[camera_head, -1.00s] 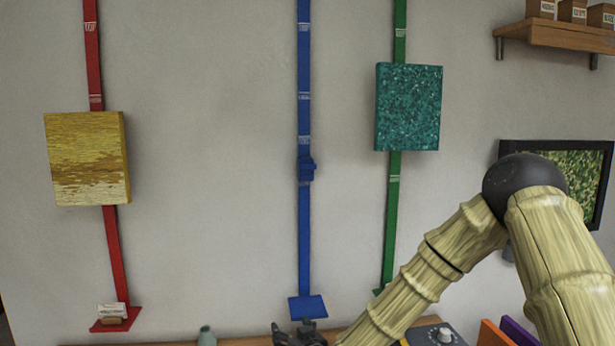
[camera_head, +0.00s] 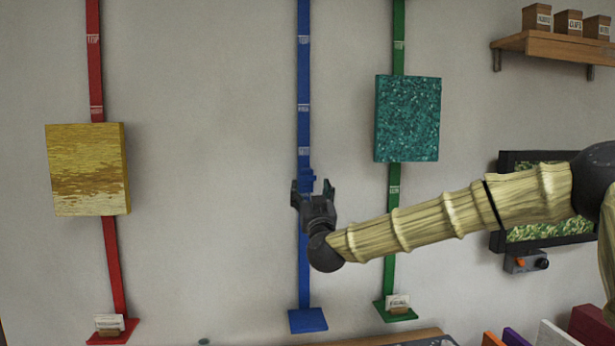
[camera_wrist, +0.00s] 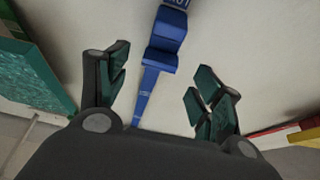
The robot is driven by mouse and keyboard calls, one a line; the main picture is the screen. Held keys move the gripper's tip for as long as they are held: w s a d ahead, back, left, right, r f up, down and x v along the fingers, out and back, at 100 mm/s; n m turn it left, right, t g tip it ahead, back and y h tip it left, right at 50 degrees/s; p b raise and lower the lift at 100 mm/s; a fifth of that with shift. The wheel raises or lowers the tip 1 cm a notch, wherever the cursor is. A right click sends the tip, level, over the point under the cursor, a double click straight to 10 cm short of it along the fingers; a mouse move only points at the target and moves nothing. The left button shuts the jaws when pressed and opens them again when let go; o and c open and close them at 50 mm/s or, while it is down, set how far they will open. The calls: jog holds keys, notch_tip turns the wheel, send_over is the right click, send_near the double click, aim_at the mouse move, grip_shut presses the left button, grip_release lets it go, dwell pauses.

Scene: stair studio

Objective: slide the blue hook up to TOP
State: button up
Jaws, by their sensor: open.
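The blue hook (camera_head: 307,177) sits on the blue vertical rail (camera_head: 304,255) on the wall, just below a pale label mark on the rail. Higher marks show on the rail; their words are too small to read. My gripper (camera_head: 313,188) is open and empty, pointing up, with its fingertips at about the height of the hook and partly covering it. In the wrist view the hook (camera_wrist: 168,38) lies beyond and between the two open fingers (camera_wrist: 160,85). I see no finger closed on it.
A red rail (camera_head: 112,260) with a yellow picture (camera_head: 86,170) stands left. A green rail (camera_head: 390,275) with a teal picture (camera_head: 407,118) stands close right. A shelf (camera_head: 555,45) with boxes and a dark-framed picture (camera_head: 545,232) are further right. The wall between red and blue rails is clear.

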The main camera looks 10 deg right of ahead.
aim_at(307, 177)
jog(key=p+x, duration=0.2)
jog(key=x, duration=0.4)
jog(key=shift+w, duration=0.35)
